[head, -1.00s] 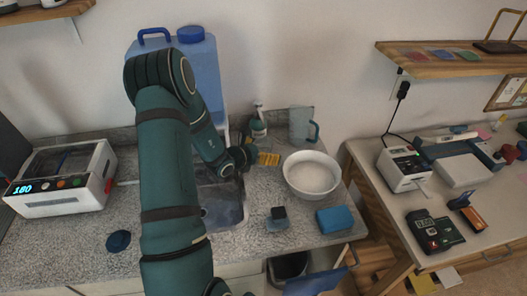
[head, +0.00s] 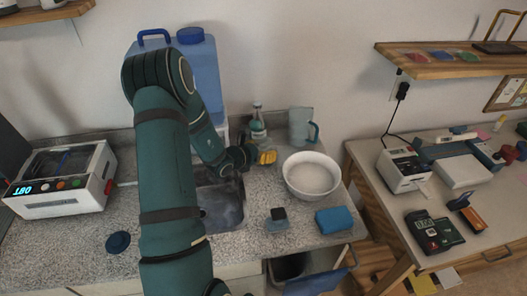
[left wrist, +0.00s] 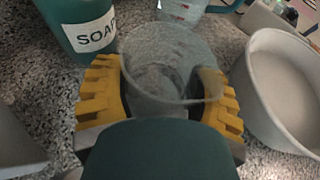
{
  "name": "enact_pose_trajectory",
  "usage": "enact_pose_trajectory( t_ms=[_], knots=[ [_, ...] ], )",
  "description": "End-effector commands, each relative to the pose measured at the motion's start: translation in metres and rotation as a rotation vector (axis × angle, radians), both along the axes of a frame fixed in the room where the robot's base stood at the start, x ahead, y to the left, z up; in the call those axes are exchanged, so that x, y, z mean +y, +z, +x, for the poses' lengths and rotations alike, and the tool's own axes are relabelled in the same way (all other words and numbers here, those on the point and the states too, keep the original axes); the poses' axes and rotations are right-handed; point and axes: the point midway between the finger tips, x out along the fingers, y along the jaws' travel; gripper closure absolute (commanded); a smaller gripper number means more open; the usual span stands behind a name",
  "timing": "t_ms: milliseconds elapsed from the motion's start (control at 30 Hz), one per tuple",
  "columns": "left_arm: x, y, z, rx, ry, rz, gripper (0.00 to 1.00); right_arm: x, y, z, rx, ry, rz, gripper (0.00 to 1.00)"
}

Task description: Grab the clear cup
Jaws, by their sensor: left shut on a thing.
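The clear cup (left wrist: 165,65) is see-through and stands between the yellow fingers of my left gripper (left wrist: 168,100) in the left wrist view. The fingers are shut on its two sides, and its wide round rim faces the camera. A dark green part of my gripper hides its near lower side. In the head view my left gripper (head: 266,157) is low over the counter, between the sink and the white bowl. I cannot make out the cup clearly there. My right gripper is not in view.
A soap bottle (head: 257,128) and a clear pitcher (head: 300,126) with a blue handle stand behind the gripper. The white bowl (head: 311,178) is close on its right. The sink (head: 222,205) is on its left. A blue sponge (head: 334,220) lies in front of the bowl.

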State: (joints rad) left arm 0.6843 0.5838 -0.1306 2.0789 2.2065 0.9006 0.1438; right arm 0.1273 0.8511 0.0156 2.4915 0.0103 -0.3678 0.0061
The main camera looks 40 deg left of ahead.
Motion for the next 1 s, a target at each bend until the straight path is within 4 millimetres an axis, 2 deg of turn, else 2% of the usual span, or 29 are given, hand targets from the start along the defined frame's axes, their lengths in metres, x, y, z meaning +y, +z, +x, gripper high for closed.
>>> enact_pose_trajectory(
  t_ms=[400,1000],
  knots=[
    [0.0,0.033,0.0,-0.002,0.001,0.001,0.77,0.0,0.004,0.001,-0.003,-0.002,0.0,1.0],
    [0.005,0.03,-0.074,0.002,0.002,0.0,0.77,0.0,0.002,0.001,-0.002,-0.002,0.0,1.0]
  ],
)
